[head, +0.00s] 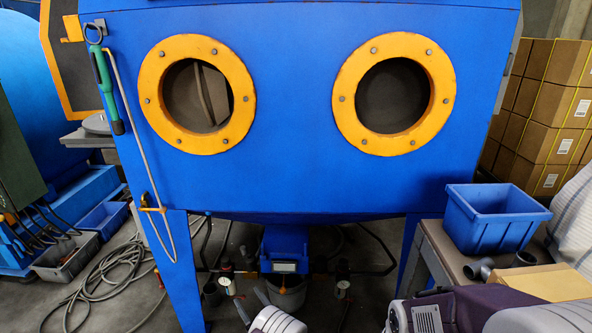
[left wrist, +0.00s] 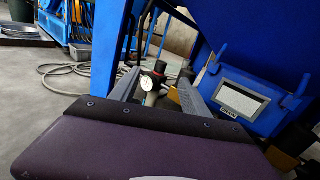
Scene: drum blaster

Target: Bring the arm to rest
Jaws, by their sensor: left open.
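My left gripper (head: 252,301) is low at the bottom centre of the head view, below the blue blast cabinet (head: 290,185). Its two grey fingers are apart with nothing between them. In the left wrist view the open left gripper (left wrist: 159,77) points under the cabinet. A small round gauge (left wrist: 147,84) shows behind the gap between the fingers. The cabinet's blue lower box with a pale panel (left wrist: 243,98) is to the right of the fingers. My right arm's purple and white links show at the lower right of the head view; the right gripper is not visible.
A blue bin (head: 492,222) stands on a bench (head: 437,240) at right, beside dark pipe fittings (head: 480,268). Stacked cartons (head: 553,115) are behind. A green-handled tool (head: 104,85) hangs on the cabinet's left. A coiled hose (head: 105,280) lies on the floor at left.

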